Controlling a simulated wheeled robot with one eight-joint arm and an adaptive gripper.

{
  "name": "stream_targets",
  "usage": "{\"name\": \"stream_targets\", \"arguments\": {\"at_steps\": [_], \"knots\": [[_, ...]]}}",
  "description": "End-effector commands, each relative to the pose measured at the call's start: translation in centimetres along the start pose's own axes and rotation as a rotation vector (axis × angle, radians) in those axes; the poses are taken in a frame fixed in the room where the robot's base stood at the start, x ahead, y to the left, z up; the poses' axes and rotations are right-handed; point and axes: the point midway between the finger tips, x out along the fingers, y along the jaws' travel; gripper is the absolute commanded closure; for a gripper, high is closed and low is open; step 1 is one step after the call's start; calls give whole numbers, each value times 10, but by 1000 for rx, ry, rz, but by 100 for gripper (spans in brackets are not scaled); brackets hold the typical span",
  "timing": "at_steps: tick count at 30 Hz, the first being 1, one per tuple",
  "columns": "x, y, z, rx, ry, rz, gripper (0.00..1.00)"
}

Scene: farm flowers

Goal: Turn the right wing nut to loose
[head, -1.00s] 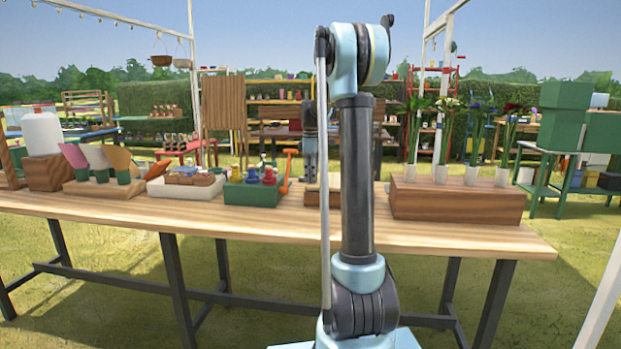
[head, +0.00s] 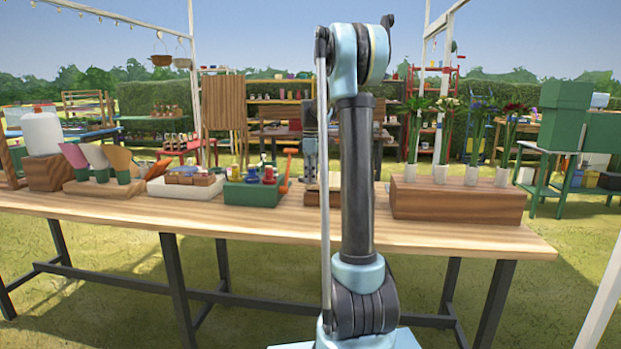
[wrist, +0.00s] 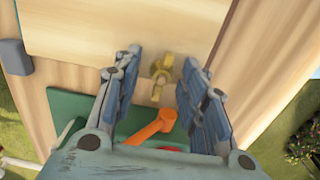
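In the wrist view, a yellow wing nut (wrist: 161,70) sits on a pale wooden board (wrist: 110,22). My gripper (wrist: 159,66) is open, with one blue-grey finger on either side of the wing nut. Gaps show between the nut and both fingers, so it is not clasped. The nut's wings run roughly up and down in the picture. Only one wing nut is seen; any other is hidden or out of view. In the head view my arm hides the nut, and my gripper (head: 309,168) shows only in part, low over the table beside the arm.
An orange-handled tool (wrist: 152,128) lies close below the fingers, at a green box (head: 250,193). A wooden block with vases (head: 457,200) stands to the right. A white tray (head: 185,190) and seed-packet stand (head: 103,188) are left. The table's front strip (head: 200,216) is clear.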

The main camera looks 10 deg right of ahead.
Motion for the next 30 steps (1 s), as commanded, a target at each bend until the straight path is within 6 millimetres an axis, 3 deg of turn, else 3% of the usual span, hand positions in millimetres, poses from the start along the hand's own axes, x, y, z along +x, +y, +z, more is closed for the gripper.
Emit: {"name": "stream_targets", "arguments": {"at_steps": [7,21,30], "knots": [[-19,0,0,0,0,-1,61],[-101,1,0,0,0,-1,61],[-119,1,0,0,0,-1,61]]}}
